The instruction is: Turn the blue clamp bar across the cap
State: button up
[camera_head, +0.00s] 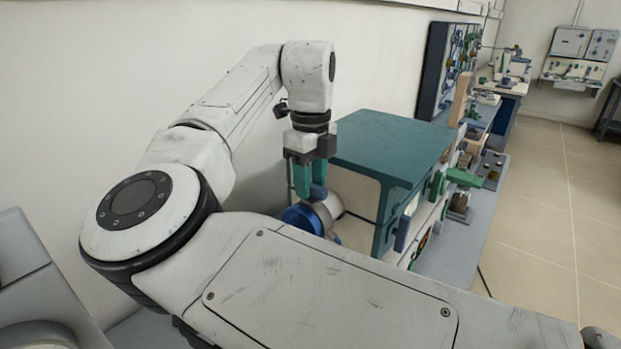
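My gripper (310,188) points down with two teal fingers, just left of a teal-topped furnace (392,145). A small blue piece (319,191), probably the clamp bar, shows at the right fingertip. Below the fingers is a round blue part (302,217) beside a silver-grey round part (328,208), which may be the cap. The fingers overlap the blue piece in this view. I cannot tell whether they grip it or stand beside it. My own arm hides the lower part of the round assembly, and the bar's angle across the cap is unclear.
The furnace stands close on the gripper's right, with a green fitting (458,179) and a blue handle (403,232) on its front side. A white wall (150,80) is behind. A dark panel (450,70) and benches stand further back. The tiled floor at right is clear.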

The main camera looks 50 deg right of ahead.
grip_shut()
jog(key=shift+r+n+p, duration=0.15)
jog(key=shift+n+p, duration=0.25)
jog(key=shift+p, duration=0.3)
jog(key=shift+n+p, duration=0.3)
jog(key=shift+p, duration=0.1)
jog(key=n+p, duration=0.2)
jog(key=p, duration=0.1)
jog(key=shift+r, duration=0.15)
jog(key=n+p, duration=0.5)
jog(key=n, duration=0.1)
jog(key=n+p, duration=0.4)
jog(key=shift+f+n+p, duration=0.15)
jog(key=shift+n+p, duration=0.55)
jog(key=shift+n, duration=0.4)
jog(key=shift+f+n+p, duration=0.1)
jog(key=shift+n+p, duration=0.6)
jog(key=shift+n, duration=0.4)
jog(key=shift+w, duration=0.1)
